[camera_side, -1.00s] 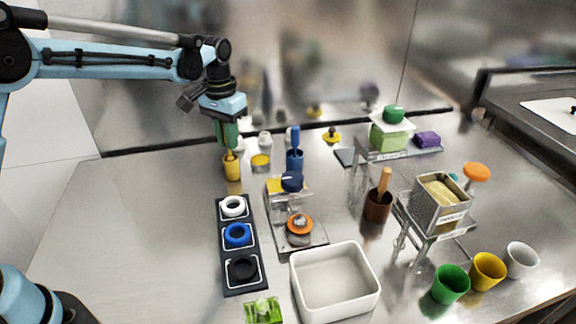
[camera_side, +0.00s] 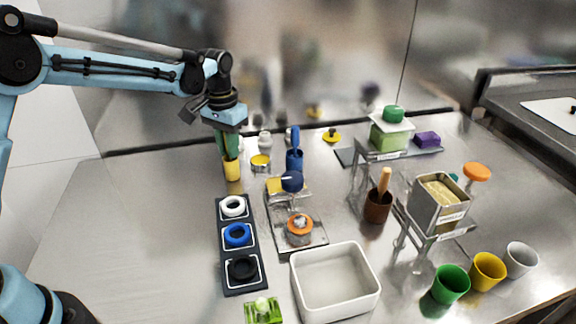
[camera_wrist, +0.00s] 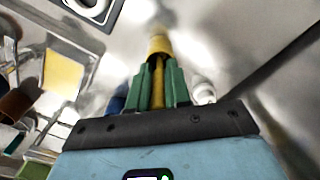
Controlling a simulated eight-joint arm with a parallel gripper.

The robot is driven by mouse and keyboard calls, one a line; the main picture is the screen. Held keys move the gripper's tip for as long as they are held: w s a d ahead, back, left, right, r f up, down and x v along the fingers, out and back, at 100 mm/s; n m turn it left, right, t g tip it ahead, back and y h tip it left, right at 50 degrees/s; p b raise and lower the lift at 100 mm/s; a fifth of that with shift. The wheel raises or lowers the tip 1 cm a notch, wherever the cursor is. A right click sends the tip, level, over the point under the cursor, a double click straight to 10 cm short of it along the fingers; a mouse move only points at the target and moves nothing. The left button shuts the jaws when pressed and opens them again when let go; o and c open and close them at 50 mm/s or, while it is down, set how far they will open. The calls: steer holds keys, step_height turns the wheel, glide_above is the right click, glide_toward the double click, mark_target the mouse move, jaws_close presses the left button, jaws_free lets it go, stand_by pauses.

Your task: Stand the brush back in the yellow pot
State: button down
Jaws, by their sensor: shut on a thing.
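The yellow pot (camera_side: 232,171) stands upright on the steel worktop, behind the dark tray, in the side view. My gripper (camera_side: 230,157) points down just above it, its green fingertips close to the rim. In the wrist view the green fingers (camera_wrist: 157,75) are shut on the yellow handle of the brush (camera_wrist: 158,88), which lines up with the yellow pot (camera_wrist: 159,46) beyond. The brush's far end is hidden at the pot, so I cannot tell how deep it sits. The fingers hide most of the brush in the side view.
A blue pot (camera_side: 294,161) with a blue tool and a yellow-topped tin (camera_side: 260,163) stand close on the right. In front is a dark tray (camera_side: 224,209) with rings. A white bin (camera_side: 335,283) is nearer. The worktop left of the tray is clear.

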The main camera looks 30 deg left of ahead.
steer(key=c, duration=1)
jaws_free()
steer(key=shift+o, duration=0.4)
steer(key=o, duration=0.4)
steer(key=shift+r, duration=0.1)
steer(key=shift+r, duration=3.4)
